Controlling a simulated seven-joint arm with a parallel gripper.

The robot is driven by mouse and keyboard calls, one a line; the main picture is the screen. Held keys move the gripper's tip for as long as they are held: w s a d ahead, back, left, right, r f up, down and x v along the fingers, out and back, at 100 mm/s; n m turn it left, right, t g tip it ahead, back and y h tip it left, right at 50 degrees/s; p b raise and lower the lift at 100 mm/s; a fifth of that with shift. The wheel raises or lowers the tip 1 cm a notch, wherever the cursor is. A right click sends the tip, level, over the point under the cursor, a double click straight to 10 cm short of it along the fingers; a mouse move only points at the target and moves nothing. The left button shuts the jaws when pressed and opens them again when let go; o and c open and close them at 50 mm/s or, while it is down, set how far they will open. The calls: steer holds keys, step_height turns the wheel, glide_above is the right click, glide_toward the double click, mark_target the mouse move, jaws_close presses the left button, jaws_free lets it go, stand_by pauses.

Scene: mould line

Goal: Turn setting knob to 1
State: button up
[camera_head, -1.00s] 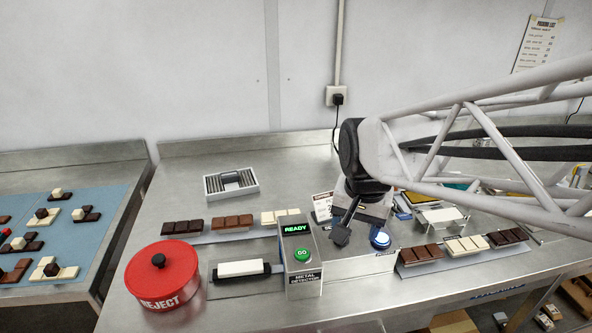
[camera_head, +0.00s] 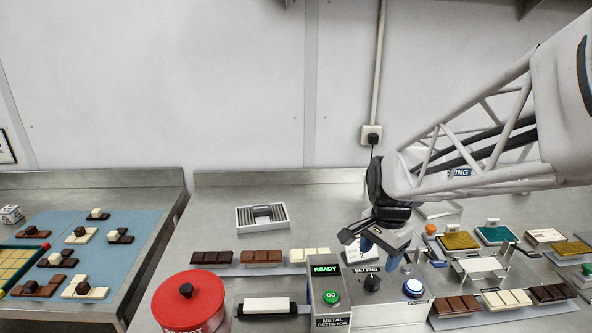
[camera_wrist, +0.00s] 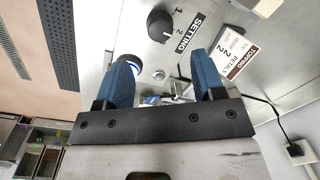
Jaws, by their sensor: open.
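The setting knob (camera_head: 372,283) is a black round knob on the metal detector's grey top panel, beside the SETTING label. It also shows in the wrist view (camera_wrist: 160,25), near the top, with printed numbers close by. I cannot tell for sure which number it points to. My gripper (camera_head: 381,254) is open and empty, with two blue fingers. It hovers behind and above the knob, apart from it. In the wrist view, the fingers (camera_wrist: 161,68) are spread wide and the knob lies beyond their tips.
A green GO button (camera_head: 331,297) and a READY display (camera_head: 326,269) are at left. A topping card (camera_wrist: 238,54) stands close to one finger. Chocolate bars (camera_head: 262,257) and a red reject bin (camera_head: 187,301) are farther left.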

mark_target(373, 279)
steer(key=shift+w+a+f, duration=0.1)
steer(key=shift+w+f, duration=0.05)
steer(key=shift+f, duration=3.75)
steer(key=c, duration=0.9)
steer(key=shift+c, duration=0.2)
steer(key=shift+n, duration=0.4)
steer(key=n, duration=1)
steer(key=shift+n, duration=0.4)
